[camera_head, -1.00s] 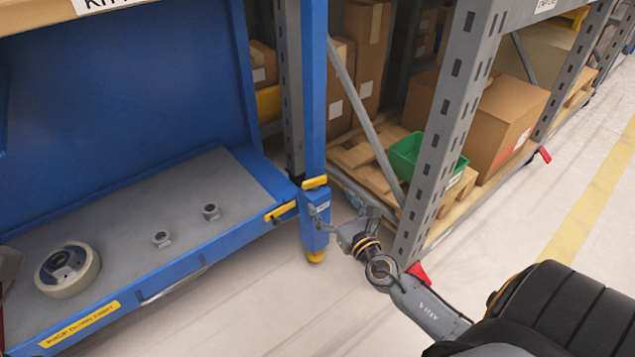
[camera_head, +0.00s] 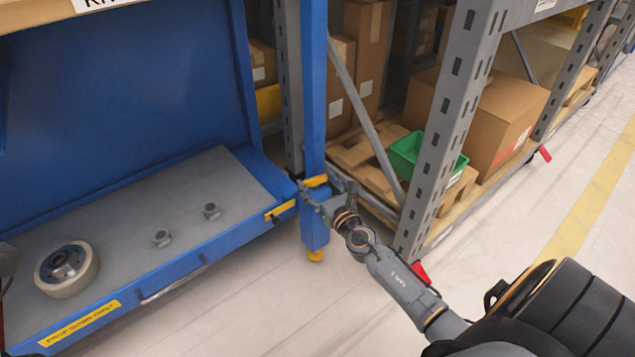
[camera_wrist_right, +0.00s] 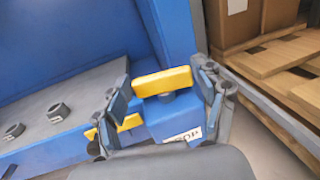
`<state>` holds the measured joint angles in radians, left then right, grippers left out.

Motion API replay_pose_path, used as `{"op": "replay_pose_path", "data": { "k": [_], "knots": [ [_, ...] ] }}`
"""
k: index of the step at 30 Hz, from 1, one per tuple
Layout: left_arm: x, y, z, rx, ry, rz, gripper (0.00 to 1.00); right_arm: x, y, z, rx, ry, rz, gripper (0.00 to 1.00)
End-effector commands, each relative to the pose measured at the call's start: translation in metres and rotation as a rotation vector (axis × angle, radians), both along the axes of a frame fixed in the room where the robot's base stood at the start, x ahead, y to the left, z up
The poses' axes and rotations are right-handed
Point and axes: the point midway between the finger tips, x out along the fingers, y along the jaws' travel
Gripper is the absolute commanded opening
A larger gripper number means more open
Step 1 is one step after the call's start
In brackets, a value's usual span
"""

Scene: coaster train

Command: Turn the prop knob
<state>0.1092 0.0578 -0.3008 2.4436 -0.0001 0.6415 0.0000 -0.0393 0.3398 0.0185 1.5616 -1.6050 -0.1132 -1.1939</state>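The yellow bar-shaped prop knob (camera_head: 315,181) sits on a blue post (camera_head: 314,232) at the right end of the blue bench. In the right wrist view the knob (camera_wrist_right: 162,82) lies crosswise on a short blue stem above a blue block with a partly hidden white label (camera_wrist_right: 183,137). My right gripper (camera_head: 322,191) is at the knob, its fingers (camera_wrist_right: 164,90) open on either side of the bar's ends. I cannot tell whether they touch it. A grey part at the left edge of the head view (camera_head: 8,266) may be my left gripper; its fingers do not show.
A second yellow piece (camera_head: 281,210) is on the bench corner. The bench shelf (camera_head: 110,235) carries a wheel (camera_head: 68,268) and two nuts.

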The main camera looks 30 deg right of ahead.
Motion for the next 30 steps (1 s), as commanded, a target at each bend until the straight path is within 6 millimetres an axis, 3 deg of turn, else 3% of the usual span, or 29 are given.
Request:
{"op": "replay_pose_path", "data": {
  "k": [1, 4, 14, 17, 30],
  "knots": [
    [0.000, 0.000, 0.000, 0.000, 0.001, 0.000, 0.40, 0.000, 0.000, 0.000, 0.000, 0.000, 0.000, 0.52],
    [0.000, 0.000, 0.000, 0.000, 0.002, 0.000, 0.40, 0.000, 0.000, 0.000, 0.000, 0.000, 0.000, 0.34],
    [0.000, 0.001, 0.004, -0.003, 0.009, 0.000, 0.40, 0.001, 0.001, 0.002, 0.003, -0.001, -0.040, 0.34],
    [0.007, 0.002, -0.006, -0.004, 0.058, 0.000, 0.40, 0.001, 0.001, 0.004, 0.006, -0.003, -0.086, 0.34],
    [0.007, 0.004, -0.020, -0.011, 0.131, -0.006, 0.40, 0.004, 0.008, 0.001, 0.006, -0.002, -0.454, 0.34]
  ]
}}
